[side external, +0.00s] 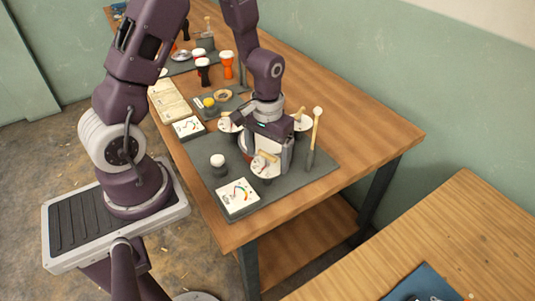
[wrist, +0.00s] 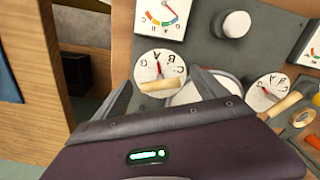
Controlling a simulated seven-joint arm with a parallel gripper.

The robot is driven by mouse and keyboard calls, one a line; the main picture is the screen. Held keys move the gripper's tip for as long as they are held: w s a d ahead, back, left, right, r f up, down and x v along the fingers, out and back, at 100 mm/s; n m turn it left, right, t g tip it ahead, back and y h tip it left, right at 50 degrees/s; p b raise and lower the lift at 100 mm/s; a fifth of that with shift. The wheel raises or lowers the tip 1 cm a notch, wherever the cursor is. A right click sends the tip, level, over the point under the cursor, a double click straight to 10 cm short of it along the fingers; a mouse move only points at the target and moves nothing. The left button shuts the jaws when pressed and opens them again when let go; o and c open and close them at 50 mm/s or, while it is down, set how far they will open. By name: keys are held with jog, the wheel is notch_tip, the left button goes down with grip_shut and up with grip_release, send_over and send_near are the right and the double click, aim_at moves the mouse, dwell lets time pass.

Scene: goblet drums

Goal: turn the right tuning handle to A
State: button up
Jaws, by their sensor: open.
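The right tuning handle (side external: 267,156) is a tan bar on a round white lettered dial (side external: 265,168) at the near end of the dark mat. In the wrist view the tan handle (wrist: 160,86) lies across its dial (wrist: 158,62), where upside-down letters and a red pointer show. I cannot tell exactly which letter the pointer marks. My gripper (wrist: 163,94) is open, its two fingers apart on either side of this handle. In the side view my gripper (side external: 270,145) is low over the mat, just behind the dial. The fingers partly hide a white drumhead (wrist: 190,94).
A second dial (wrist: 262,90) with a tan handle (wrist: 281,104) is to the right. A gauge with a coloured arc (side external: 238,197) and a white knob (side external: 217,160) stand nearby. A tan stick (side external: 314,138) rises at the mat's right. Goblet drums (side external: 226,62) stand farther back.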

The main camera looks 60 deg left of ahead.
aim_at(268, 154)
notch_tip(268, 154, up, 7)
jog(key=shift+r, duration=0.1)
dwell(0.3)
jog(key=s+d+r+m+t, duration=0.2)
jog(key=s+d+r, duration=0.1)
jog(key=s+r, duration=0.4)
jog(key=s+d+r+m+t, duration=0.2)
jog(key=s+d+r+t, duration=0.1)
jog(key=s+r, duration=0.5)
notch_tip(268, 154, up, 2)
jog(key=shift+d+r+m+t, duration=0.15)
jog(key=shift+d+m+t, duration=0.05)
jog(key=shift+m+t, duration=0.1)
